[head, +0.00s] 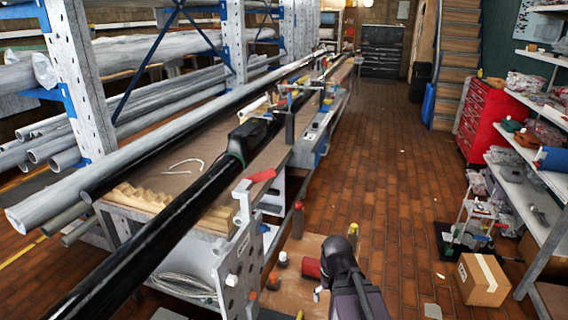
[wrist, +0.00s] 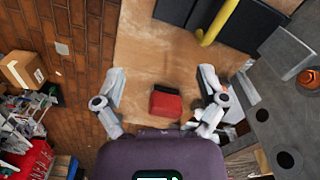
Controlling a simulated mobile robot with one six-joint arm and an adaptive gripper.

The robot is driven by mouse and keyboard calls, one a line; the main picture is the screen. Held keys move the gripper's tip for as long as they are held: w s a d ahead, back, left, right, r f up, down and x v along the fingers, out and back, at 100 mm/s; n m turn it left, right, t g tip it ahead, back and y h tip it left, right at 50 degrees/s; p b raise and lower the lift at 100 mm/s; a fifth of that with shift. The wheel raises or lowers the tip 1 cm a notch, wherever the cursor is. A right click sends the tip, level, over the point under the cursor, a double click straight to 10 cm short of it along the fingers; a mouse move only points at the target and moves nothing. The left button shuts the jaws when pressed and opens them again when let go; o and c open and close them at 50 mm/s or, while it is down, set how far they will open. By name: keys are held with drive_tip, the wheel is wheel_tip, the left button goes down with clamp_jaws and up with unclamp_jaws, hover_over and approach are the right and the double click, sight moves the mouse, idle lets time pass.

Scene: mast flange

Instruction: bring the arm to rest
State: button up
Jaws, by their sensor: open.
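My gripper (wrist: 162,78) is open in the wrist view, with its two grey fingers spread wide apart. A red and black block-like object (wrist: 166,102) shows between the fingers, on or above a plywood surface (wrist: 150,50). The fingers do not close on it, and its height below them is hard to tell. The rest of the gripper is hidden behind the arm.
A long black mast (head: 170,230) lies along the bench at left. Grey pipes on racks (head: 75,75) stand beyond it. A cardboard box (head: 483,279), shelves (head: 540,180) and a red drawer cabinet (head: 487,120) stand at right. The brick floor (head: 395,185) between is largely clear.

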wheel_tip(320, 180, up, 6)
drive_tip(key=p, duration=0.5)
drive_tip(key=shift+f, duration=0.1)
idle(1.0)
drive_tip(key=shift+o, duration=0.4)
drive_tip(key=n+b, duration=0.5)
drive_tip(key=n, duration=0.9)
hover_over(315, 261)
wheel_tip(315, 261, down, 5)
drive_tip(key=shift+d, duration=0.1)
wheel_tip(315, 261, down, 8)
drive_tip(key=b, duration=0.8)
drive_tip(key=shift+f+b, duration=0.25)
drive_tip(key=shift+b, duration=0.1)
